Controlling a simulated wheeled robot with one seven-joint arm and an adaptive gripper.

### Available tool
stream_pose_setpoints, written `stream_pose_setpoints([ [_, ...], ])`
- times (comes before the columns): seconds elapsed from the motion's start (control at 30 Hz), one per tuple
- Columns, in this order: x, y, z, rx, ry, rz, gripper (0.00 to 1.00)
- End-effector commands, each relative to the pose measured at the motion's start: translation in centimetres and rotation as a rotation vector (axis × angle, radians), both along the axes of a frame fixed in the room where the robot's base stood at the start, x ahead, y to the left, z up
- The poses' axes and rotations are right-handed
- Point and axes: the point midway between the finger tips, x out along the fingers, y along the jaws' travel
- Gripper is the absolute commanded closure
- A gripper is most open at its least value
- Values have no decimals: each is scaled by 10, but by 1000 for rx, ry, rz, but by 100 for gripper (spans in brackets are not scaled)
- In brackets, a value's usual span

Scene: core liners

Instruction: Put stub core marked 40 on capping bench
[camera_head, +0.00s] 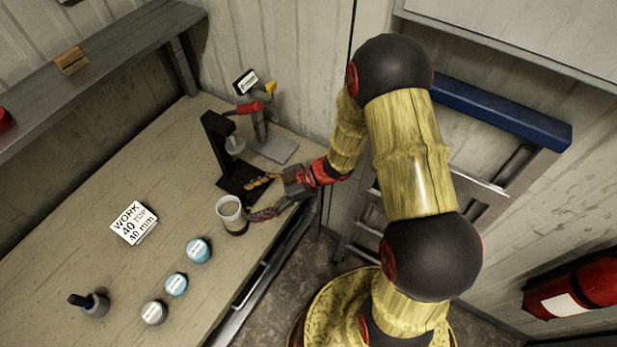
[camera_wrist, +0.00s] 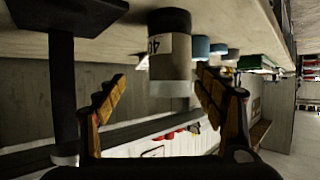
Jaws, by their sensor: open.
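The stub core (camera_head: 231,213) is a short upright cylinder with a pale upper part and a dark lower end. It stands on the wooden bench (camera_head: 175,195), near the bench's front edge. In the wrist view the scene looks upside down, and the core (camera_wrist: 170,58) shows a white label partly reading "40". My gripper (camera_head: 255,197) is open and low over the bench, just right of the core. In the wrist view my gripper's (camera_wrist: 160,88) spread fingers frame the core, which appears just beyond or between the tips. I cannot see contact.
A black stand (camera_head: 232,160) and a red-handled device (camera_head: 262,135) are close behind my gripper. A card reading "WORK 40 TOP 40 mm" (camera_head: 132,223), blue caps (camera_head: 198,250), a grey cap (camera_head: 153,312) and a dark-handled tool (camera_head: 92,303) lie left.

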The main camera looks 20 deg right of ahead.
Motion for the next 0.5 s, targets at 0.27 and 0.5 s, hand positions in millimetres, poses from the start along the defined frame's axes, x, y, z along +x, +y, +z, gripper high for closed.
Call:
stream_pose_setpoints([
  [0.27,115,-72,86,-343,-212,-417,30],
  [0.5,115,-178,216,-568,-199,-958,30],
])
